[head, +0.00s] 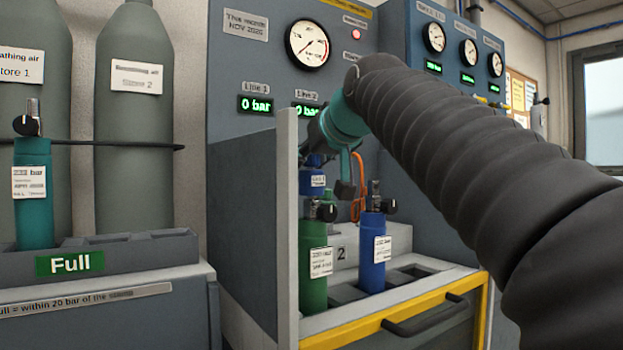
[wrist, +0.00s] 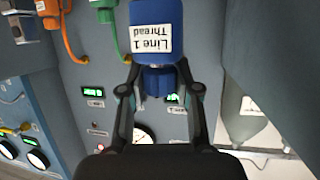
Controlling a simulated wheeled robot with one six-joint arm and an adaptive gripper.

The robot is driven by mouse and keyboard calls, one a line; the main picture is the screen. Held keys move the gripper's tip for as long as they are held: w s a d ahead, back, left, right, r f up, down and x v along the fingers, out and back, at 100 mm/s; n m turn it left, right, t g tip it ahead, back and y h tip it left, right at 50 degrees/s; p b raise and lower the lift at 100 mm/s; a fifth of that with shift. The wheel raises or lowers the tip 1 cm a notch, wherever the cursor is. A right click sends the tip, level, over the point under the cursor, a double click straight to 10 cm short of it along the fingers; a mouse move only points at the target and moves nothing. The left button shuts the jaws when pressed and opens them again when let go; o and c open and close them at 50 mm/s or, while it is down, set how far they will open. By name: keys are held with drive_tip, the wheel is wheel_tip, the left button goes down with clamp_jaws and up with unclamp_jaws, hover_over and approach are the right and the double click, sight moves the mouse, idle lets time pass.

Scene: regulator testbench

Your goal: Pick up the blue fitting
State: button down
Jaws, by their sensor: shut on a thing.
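The blue fitting (wrist: 157,28) has a white label reading "Line 1 Thread" and a narrower ribbed blue part. In the wrist view my gripper (wrist: 160,75) is shut on it, with one finger on each side. In the head view the blue fitting (head: 312,182) shows small, just right of a grey upright panel and above the green cylinder. My gripper (head: 334,180) is beside it there, partly hidden by my own wrist. I cannot tell in the head view how far the fitting is from the cylinder valve below.
A green cylinder (head: 313,268) and a blue cylinder (head: 372,252) stand in a yellow-edged rack (head: 400,301). The grey upright panel (head: 287,210) is close on the left. Orange (wrist: 60,35) and green (wrist: 108,30) hoses hang near. A teal cylinder (head: 33,205) stands far left.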

drive_tip(key=shift+r, duration=0.1)
wheel_tip(320, 180, up, 18)
drive_tip(key=p, duration=1.1)
